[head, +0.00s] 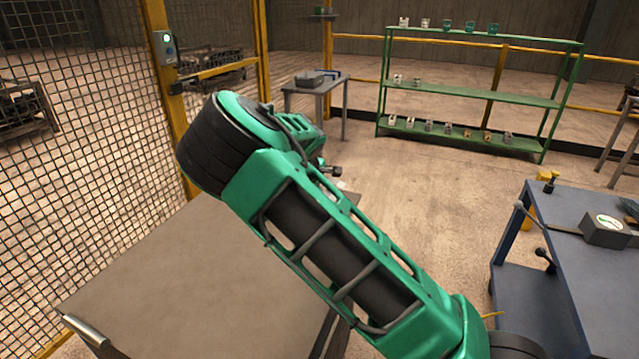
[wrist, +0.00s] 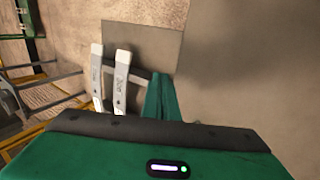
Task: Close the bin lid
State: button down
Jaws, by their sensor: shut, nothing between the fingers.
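A large flat grey-brown panel (head: 170,270), which looks like the bin lid, fills the lower left of the head view. A metal handle bar (head: 85,335) sits at its near left corner. My green arm crosses in front of the panel and hides its right part, so I cannot tell the lid's exact angle. My gripper (wrist: 110,52) shows in the wrist view as two pale fingers, shut and empty. They are in front of a dark bar and a brownish flat surface (wrist: 235,70); contact cannot be told. In the head view the gripper is hidden behind my arm.
A yellow-framed mesh fence (head: 90,130) runs along the left. A green shelf rack (head: 470,92) with small parts stands at the back. A small grey table (head: 330,88) is behind my arm. A blue workbench (head: 585,270) stands at right. Open floor (head: 420,200) lies between.

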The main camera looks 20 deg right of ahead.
notch_tip(320, 180, down, 4)
jog(key=shift+w+f, duration=0.1)
dwell(0.4)
jog(key=shift+a, duration=0.1)
